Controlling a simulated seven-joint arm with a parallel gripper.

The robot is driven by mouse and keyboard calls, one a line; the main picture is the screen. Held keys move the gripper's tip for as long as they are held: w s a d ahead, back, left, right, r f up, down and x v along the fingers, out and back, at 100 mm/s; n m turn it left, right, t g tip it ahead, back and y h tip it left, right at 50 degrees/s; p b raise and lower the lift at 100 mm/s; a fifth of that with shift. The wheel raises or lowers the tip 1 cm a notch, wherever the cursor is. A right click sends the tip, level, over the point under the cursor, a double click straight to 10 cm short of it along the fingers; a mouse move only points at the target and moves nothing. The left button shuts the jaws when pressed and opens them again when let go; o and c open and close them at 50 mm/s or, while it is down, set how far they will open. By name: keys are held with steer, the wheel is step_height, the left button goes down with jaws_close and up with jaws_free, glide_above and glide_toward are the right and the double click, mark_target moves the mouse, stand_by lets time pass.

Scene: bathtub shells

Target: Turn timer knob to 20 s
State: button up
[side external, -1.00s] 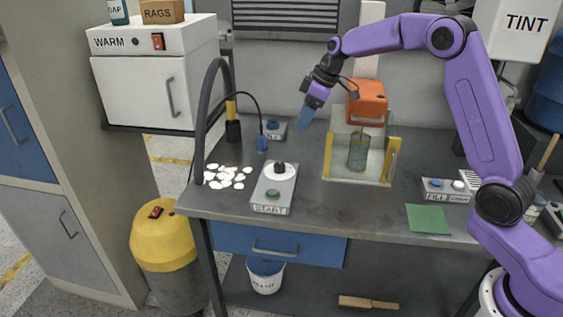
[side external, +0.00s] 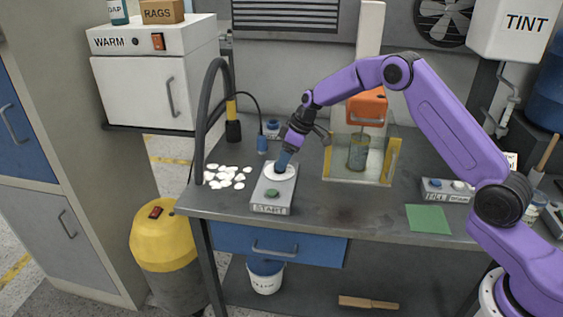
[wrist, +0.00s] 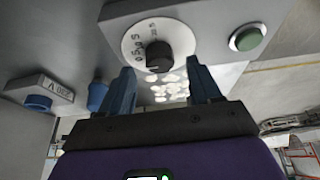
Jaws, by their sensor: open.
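The timer box (side external: 259,200) is a grey box near the front left of the bench, with a white dial (side external: 270,176), a green button (side external: 271,194) and a START label. In the wrist view the black timer knob (wrist: 158,56) sits in the middle of the white dial (wrist: 135,42), whose printed marks are too small to read surely. My gripper (side external: 281,163) is just above the dial, with blue fingers pointing down. In the wrist view my gripper (wrist: 163,80) is open and empty, its fingers on either side of the knob's line and apart from it. The fingers hide the knob in the side view.
White shell pieces (side external: 225,176) lie left of the timer box. A clear-walled tank with yellow edges (side external: 392,160) stands to the right, and a green mat (side external: 428,219) lies at the front right. The bench between is clear.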

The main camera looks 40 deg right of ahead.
steer(key=shift+x, duration=1.15)
steer(key=c, duration=1.1)
steer(key=shift+o, duration=0.3)
